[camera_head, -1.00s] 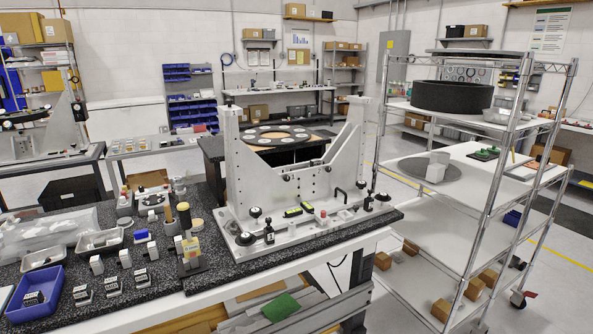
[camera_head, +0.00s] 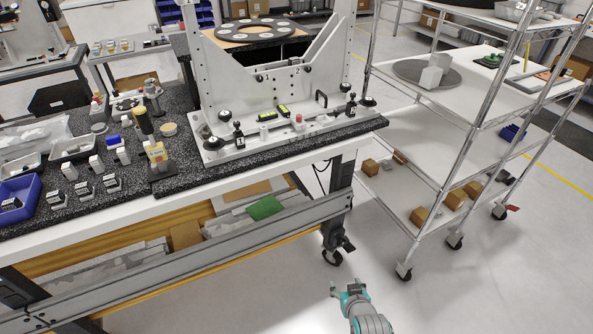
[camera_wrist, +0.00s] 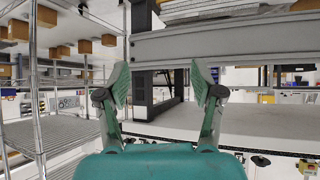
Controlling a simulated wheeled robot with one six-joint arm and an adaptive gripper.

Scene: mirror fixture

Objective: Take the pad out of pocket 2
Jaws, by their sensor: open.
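The silver mirror fixture (camera_head: 228,88) stands on the dark granite top of the bench in the head view. Small numerals are on its back plate, with a 2 (camera_head: 298,73) at the right. I cannot make out pocket 2 or a pad in it at this size. My gripper (camera_head: 347,290) is low over the floor, in front of the bench and well away from the fixture. In the wrist view my gripper (camera_wrist: 160,85) has its two teal fingers spread apart with nothing between them.
A wire shelf cart (camera_head: 440,170) stands right of the bench. A blue bin (camera_head: 20,200), several small labelled blocks and a yellow-topped tool (camera_head: 143,122) lie on the bench left of the fixture. The floor (camera_head: 290,285) around my gripper is clear.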

